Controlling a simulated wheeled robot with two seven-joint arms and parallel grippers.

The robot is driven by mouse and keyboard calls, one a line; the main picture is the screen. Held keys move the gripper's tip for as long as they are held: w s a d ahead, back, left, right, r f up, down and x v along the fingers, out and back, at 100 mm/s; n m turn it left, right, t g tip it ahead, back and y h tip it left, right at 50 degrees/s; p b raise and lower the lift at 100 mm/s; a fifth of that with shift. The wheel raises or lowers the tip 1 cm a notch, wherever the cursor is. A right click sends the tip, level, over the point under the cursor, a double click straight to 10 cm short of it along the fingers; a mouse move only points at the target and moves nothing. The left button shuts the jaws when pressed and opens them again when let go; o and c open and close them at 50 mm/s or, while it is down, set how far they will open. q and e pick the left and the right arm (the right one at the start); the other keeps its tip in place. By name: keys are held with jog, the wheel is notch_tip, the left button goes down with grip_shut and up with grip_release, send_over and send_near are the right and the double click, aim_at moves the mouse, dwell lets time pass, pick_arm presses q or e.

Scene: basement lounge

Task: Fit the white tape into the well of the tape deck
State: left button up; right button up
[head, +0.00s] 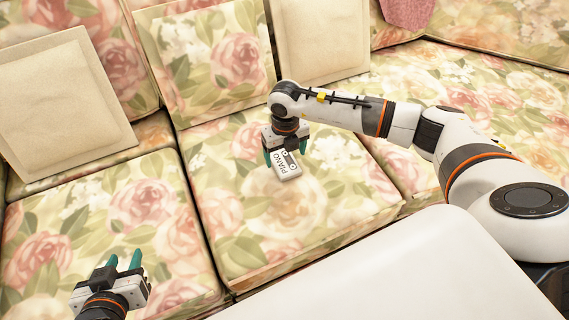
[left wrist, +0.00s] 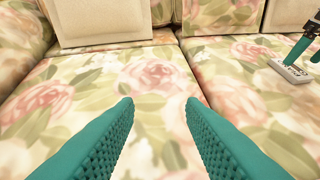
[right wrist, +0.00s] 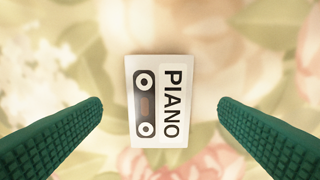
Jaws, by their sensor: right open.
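The white tape (head: 287,171), marked PIANO with a cassette picture, lies flat on the floral sofa cushion. In the right wrist view the tape (right wrist: 160,101) is centred between the fingers, with a clear gap on both sides. My right gripper (head: 281,159) is open just above the tape and not touching it. My left gripper (head: 122,263) is open and empty above the left cushion; in the left wrist view its fingers (left wrist: 158,108) are wide apart. The tape (left wrist: 290,70) also shows at the right of that view. The tape deck is not in any view.
A floral sofa seat (head: 270,235) fills the scene, with seams between cushions. Cream pillows (head: 65,100) and (head: 320,38) lean on the backrest. A plain white surface (head: 390,275) is in the front right. The cushion around the tape is clear.

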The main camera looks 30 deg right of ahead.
aim_at(286, 164)
notch_tip(286, 164, down, 3)
jog(key=shift+f+b, duration=0.1)
jog(key=shift+b, duration=0.3)
jog(key=shift+f, duration=0.25)
pick_arm(q)
jog(key=w+r+t, duration=0.1)
jog(key=r, duration=0.1)
jog(key=w+d+r+t+h, duration=0.1)
jog(key=t, duration=0.1)
jog(key=shift+w+d+r, duration=0.2)
jog(key=shift+w+r, duration=0.15)
jog(key=shift+w, duration=0.05)
pick_arm(e)
jog(key=shift+c, duration=0.5)
jog(key=c, duration=1.1)
jog(key=shift+o, duration=0.2)
jog(key=shift+r, duration=0.15)
